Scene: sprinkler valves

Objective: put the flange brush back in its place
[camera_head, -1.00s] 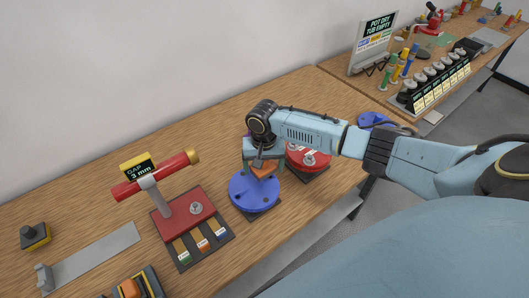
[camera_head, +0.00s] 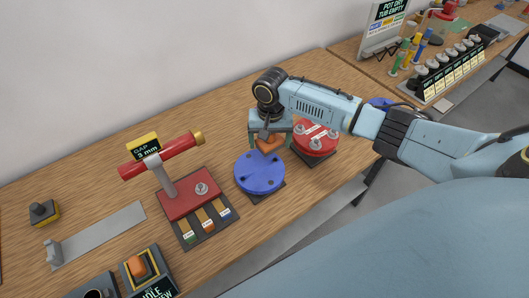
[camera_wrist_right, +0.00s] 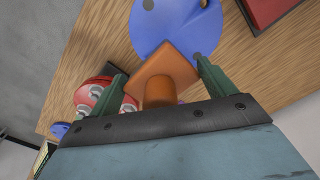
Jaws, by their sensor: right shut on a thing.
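The flange brush (camera_head: 269,143) looks like an orange square block with a round orange handle. In the right wrist view the brush (camera_wrist_right: 165,70) sits between the green fingers of my right gripper (camera_wrist_right: 164,84), which is shut on it. In the head view my right gripper (camera_head: 268,132) holds it just above the far part of the blue round flange (camera_head: 259,178). I cannot tell whether the brush touches the flange. My left gripper is out of view. I cannot clearly make out the brush's place.
A red flange (camera_head: 315,140) with silver nuts stands right of the blue one. Left is a red gauge stand (camera_head: 185,200) with a "GAP 3 mm" sign (camera_head: 144,148). A dark holder with an orange piece (camera_head: 138,264) is at the near left. A grey strip (camera_head: 98,235) lies left.

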